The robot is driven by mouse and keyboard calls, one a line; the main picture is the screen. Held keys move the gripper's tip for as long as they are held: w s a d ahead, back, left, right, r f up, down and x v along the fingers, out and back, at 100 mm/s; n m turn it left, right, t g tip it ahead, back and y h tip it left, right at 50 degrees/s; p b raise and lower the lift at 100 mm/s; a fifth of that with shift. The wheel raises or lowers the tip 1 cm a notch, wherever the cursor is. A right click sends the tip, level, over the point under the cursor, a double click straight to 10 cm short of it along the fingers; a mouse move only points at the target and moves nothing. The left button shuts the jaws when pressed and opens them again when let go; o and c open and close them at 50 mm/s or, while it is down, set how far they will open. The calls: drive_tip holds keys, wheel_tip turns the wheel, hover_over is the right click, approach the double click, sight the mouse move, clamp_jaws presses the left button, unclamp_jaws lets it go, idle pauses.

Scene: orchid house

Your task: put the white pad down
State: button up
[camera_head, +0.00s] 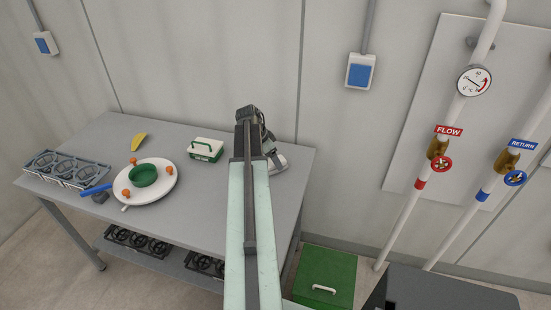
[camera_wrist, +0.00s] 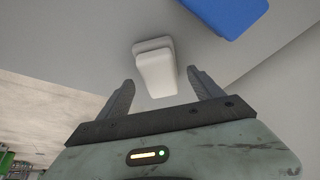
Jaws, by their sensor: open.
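The white pad (camera_wrist: 155,68) is a small pale block with a thicker rounded end, ahead of my gripper in the wrist view. My gripper (camera_wrist: 158,82) is open, with its two grey fingers apart on either side of the pad's near part. I see a gap between the pad and each finger; whether the pad touches the surface under it is hard to tell. In the head view my gripper (camera_head: 274,152) is over the right end of the grey table (camera_head: 220,222). A white piece, likely the pad (camera_head: 279,163), shows partly behind it.
A blue object (camera_wrist: 230,12) lies beyond the pad in the wrist view. On the table are a green-and-white box (camera_head: 206,150), a white round plate (camera_head: 160,191) with a green ring and orange balls, a yellow piece (camera_head: 138,142) and a black-ringed rack (camera_head: 62,168).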

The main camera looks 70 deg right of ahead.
drive_tip(key=p+v, duration=0.6)
drive_tip(key=v, duration=0.2)
drive_tip(key=shift+r+p, duration=0.35)
drive_tip(key=shift+r, duration=0.05)
drive_tip(key=shift+w+a+r, duration=0.15)
drive_tip(key=shift+a+r, duration=0.1)
drive_tip(key=w+a+f+n+t, duration=0.1)
drive_tip(key=w+a+n, duration=0.5)
drive_tip(key=w+a, duration=0.7)
drive_tip(key=w+a+n+t, duration=0.2)
drive_tip(key=w+a+n, duration=0.4)
drive_tip(key=w+a, duration=0.65)
drive_tip(key=w+a+n+y, duration=0.2)
drive_tip(key=a+n, duration=1.2)
drive_tip(key=a, duration=2.4)
drive_tip(key=shift+w+a+f+n+y, duration=0.3)
drive_tip(key=shift+f+y, duration=0.15)
drive_tip(key=shift+y, duration=0.15)
